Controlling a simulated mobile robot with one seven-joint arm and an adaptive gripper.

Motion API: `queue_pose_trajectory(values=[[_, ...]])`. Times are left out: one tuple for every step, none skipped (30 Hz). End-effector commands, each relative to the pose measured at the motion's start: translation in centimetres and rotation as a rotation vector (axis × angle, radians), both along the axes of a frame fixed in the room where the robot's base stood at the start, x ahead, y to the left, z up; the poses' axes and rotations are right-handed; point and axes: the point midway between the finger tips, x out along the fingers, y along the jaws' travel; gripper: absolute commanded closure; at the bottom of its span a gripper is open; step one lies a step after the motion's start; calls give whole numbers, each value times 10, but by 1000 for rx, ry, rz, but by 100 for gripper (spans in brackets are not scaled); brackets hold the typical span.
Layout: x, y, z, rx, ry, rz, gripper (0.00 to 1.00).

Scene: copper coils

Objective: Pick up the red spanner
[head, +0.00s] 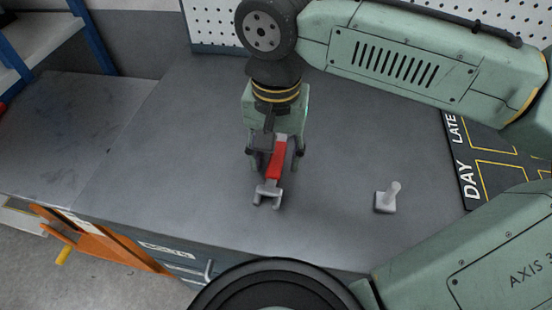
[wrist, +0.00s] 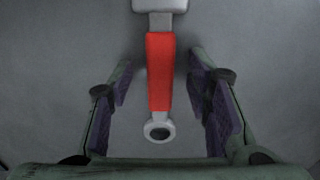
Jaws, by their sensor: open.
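The red spanner (head: 275,163) lies on the grey worktop, with its grey open end toward the front edge in the head view. In the wrist view the red spanner (wrist: 160,75) runs down the middle, with its ring end nearest my gripper. My gripper (head: 273,160) is over the spanner and pointing down. Its fingers (wrist: 162,90) are open, one on each side of the red handle, with clear gaps and no contact visible. The spanner's open end is cut off at the top of the wrist view. In the head view my gripper hides the ring end.
A small grey peg on a square base (head: 386,201) stands to the right on the worktop (head: 180,150). A black board marked DAY and LATE (head: 463,160) lies farther right. A white pegboard (head: 215,25) rises behind. The worktop left of my gripper is clear.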

Motion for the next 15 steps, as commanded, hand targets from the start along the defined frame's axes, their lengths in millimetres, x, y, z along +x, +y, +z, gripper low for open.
queue_pose_trajectory(values=[[0, 0, 0, 0, 0, 0, 55], [0, 0, 0, 0, 0, 0, 55], [0, 0, 0, 0, 0, 0, 55], [0, 0, 0, 0, 0, 0, 56], [0, 0, 0, 0, 0, 0, 58], [0, 0, 0, 0, 0, 0, 61], [0, 0, 0, 0, 0, 0, 63], [0, 0, 0, 0, 0, 0, 65], [0, 0, 0, 0, 0, 0, 68], [0, 0, 0, 0, 0, 0, 70], [0, 0, 0, 0, 0, 0, 72], [0, 0, 1, 0, 0, 0, 74], [0, 0, 1, 0, 0, 0, 76], [0, 0, 1, 0, 0, 0, 78], [0, 0, 1, 0, 0, 0, 81]])
